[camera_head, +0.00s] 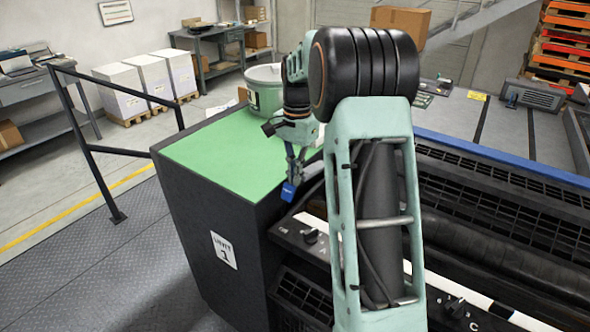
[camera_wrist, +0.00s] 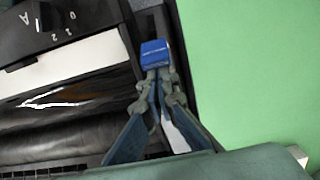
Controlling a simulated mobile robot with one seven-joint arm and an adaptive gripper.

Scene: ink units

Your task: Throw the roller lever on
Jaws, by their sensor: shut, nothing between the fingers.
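A blue block with small white print, which looks like the roller lever's handle (camera_head: 288,192), stands at the dark edge between the green top and the roller unit. It also shows in the wrist view (camera_wrist: 155,53), over a narrow dark slot. My gripper (camera_head: 292,176) is above the green-topped cabinet's right edge, pointing down. In the wrist view its fingertips (camera_wrist: 159,76) are together right at the near side of the blue block, seeming to touch it, with nothing held between them. The lever's shaft and lower end are hidden.
The green top (camera_head: 215,150) is bare near my gripper; a lidded pot (camera_head: 264,88) stands at its back. A black knob (camera_head: 310,236) sits on the unit's front panel, also in the wrist view (camera_wrist: 45,18). A dark roller (camera_head: 500,262) lies to the right.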

